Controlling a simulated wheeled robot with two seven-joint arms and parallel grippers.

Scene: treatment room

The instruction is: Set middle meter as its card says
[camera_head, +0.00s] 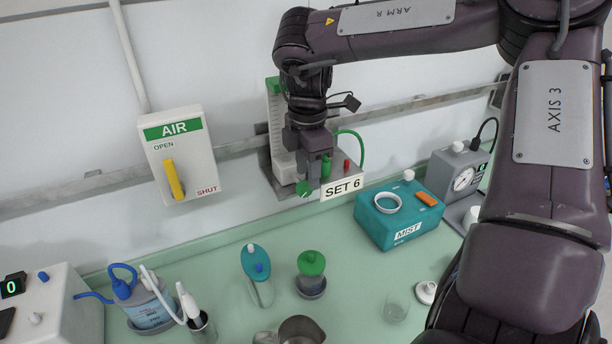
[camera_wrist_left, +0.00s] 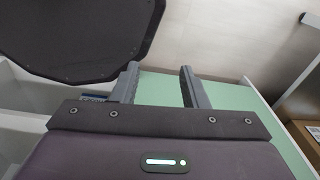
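The meter (camera_head: 276,100) is a pale upright unit with a green top, mounted on the wall rail in the head view. Its card (camera_head: 343,187) reads "SET 6". A green round part (camera_head: 304,188) and a green upright part (camera_head: 326,168) show at its lower front. My right gripper (camera_head: 311,170) points down in front of the meter's lower part and hides much of its scale. I cannot tell whether its fingers are apart or touch a knob. My left gripper (camera_wrist_left: 160,69) is open and empty in the left wrist view, and is outside the head view.
An AIR box (camera_head: 181,153) with a yellow lever is on the wall at left. A teal MIST box (camera_head: 400,214) and a grey gauge unit (camera_head: 461,180) stand at right. Bottles and cups, including a green-topped one (camera_head: 311,272), stand on the green counter (camera_head: 210,262).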

